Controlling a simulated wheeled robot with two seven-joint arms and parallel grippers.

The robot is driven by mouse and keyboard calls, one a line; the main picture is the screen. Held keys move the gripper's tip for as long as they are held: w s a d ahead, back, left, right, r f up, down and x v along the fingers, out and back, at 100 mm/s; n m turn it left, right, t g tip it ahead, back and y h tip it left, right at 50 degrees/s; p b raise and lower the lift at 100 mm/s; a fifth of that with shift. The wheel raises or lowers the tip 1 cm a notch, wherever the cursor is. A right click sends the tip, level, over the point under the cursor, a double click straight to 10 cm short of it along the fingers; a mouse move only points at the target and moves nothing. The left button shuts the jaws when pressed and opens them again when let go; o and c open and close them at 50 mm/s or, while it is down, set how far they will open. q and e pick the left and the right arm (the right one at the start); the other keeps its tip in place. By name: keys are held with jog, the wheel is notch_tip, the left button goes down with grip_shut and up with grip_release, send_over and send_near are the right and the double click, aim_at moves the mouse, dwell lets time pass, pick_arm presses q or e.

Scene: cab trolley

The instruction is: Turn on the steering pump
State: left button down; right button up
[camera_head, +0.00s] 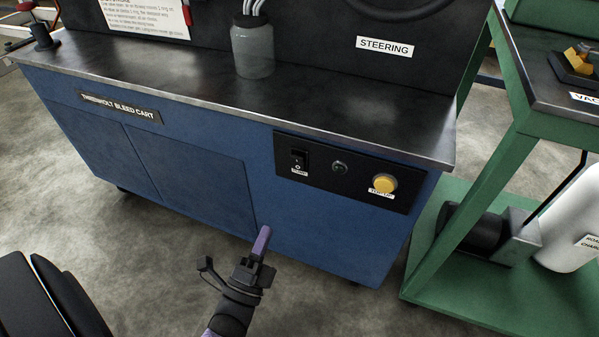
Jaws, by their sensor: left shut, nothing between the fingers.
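The blue steering bleed cart (210,205) fills the middle of the head view. A black control panel (343,195) sits on its front at the upper right. The panel holds a black rocker switch (298,159) with a small white label, a dark round indicator (339,168) and a yellow round button (384,184) with a label. A "STEERING" sign (384,47) is on the cart's back board. My left gripper (263,240) is shut and empty, below and left of the panel and apart from the switch. My right gripper is not in view.
A clear jar (253,52) with tubes stands on the cart's dark top (330,110). A green trolley (470,260) stands close on the right, carrying a dark motor and a white tank (572,230). Concrete floor (150,260) is free in front of the cart.

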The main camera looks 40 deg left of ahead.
aim_at(296, 159)
pick_arm(q)
jog(key=b+x, duration=0.3)
jog(key=x, duration=1)
jog(key=shift+w, duration=0.25)
jog(key=shift+w+a+r, duration=0.1)
jog(key=shift+w+r, duration=0.05)
jog(key=shift+w, duration=0.05)
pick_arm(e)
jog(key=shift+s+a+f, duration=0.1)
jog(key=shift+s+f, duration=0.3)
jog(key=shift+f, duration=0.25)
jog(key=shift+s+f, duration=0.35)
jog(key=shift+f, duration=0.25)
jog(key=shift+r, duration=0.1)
